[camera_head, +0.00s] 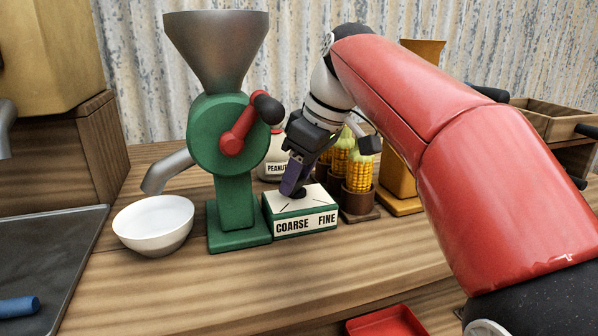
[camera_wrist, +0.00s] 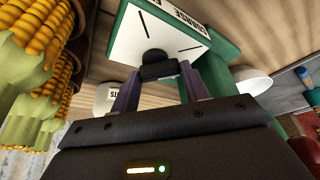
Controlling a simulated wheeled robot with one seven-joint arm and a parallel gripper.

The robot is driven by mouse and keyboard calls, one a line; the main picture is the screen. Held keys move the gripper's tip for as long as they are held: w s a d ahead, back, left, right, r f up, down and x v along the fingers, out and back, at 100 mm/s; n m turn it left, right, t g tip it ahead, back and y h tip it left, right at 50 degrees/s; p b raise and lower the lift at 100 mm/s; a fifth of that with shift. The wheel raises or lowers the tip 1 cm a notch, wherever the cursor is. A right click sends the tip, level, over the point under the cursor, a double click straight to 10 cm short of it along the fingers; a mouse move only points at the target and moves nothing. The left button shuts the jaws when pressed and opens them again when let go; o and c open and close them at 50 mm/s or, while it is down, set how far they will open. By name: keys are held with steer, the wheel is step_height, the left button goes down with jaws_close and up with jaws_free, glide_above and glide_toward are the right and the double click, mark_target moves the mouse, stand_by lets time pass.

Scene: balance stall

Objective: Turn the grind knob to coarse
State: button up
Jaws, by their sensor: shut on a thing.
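The grind box (camera_head: 306,222) is a green and white block labelled COARSE on the left and FINE on the right, standing at the foot of the green grinder (camera_head: 234,170). Its black knob (camera_wrist: 157,66) sits on the white top panel (camera_wrist: 128,42), which carries dark tick lines. My gripper (camera_head: 292,190) reaches down onto the box from above. In the wrist view, its purple fingers (camera_wrist: 158,82) are shut on the knob, one on each side. In the head view the fingers mostly hide the knob. I cannot tell which mark the knob points at.
A white bowl (camera_head: 154,225) stands under the grinder's spout. A peanut jar (camera_head: 272,165) stands behind the box. Corn cobs in brown cups (camera_head: 358,190) stand close on the right. A red tray (camera_head: 387,322) is at the front. The counter before the box is clear.

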steer(key=o, duration=1)
steer(key=p+v, duration=0.2)
steer(key=v, duration=0.6)
steer(key=shift+f, duration=0.1)
